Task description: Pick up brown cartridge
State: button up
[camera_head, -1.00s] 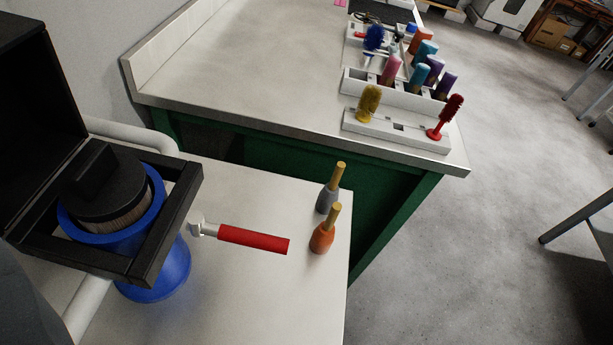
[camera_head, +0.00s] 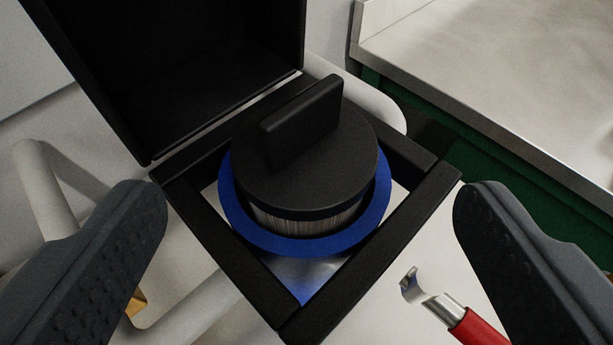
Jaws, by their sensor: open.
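The cartridge (camera_head: 311,160) sits upright in a blue ring-shaped housing (camera_head: 275,243). It has a black round cap with a raised black bar handle (camera_head: 302,118) on top, and a strip of brownish pleated side shows below the cap. Its lower part is hidden in the housing. A square black frame (camera_head: 225,278) surrounds the housing, with its black lid (camera_head: 200,75) standing open behind. My gripper (camera_head: 312,205) is open and empty, with one dark finger at each side of the picture. The cartridge lies between and beyond the fingers, apart from both.
A red-handled metal tool (camera_head: 445,310) sticks out at the lower right, near the right finger. A white pipe (camera_head: 375,102) runs behind the frame. A bench (camera_head: 500,65) with a green side stands at the upper right.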

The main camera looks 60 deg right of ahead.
aim_at(302, 168)
jog(key=shift+w+d+f, duration=0.3)
jog(key=shift+d+f, duration=0.2)
jog(key=b+x, duration=0.1)
jog(key=x, duration=0.3)
jog(key=shift+w+f+b, duration=0.15)
jog(key=shift+f+b, duration=0.1)
jog(key=shift+b, duration=0.1)
jog(key=c, duration=1.4)
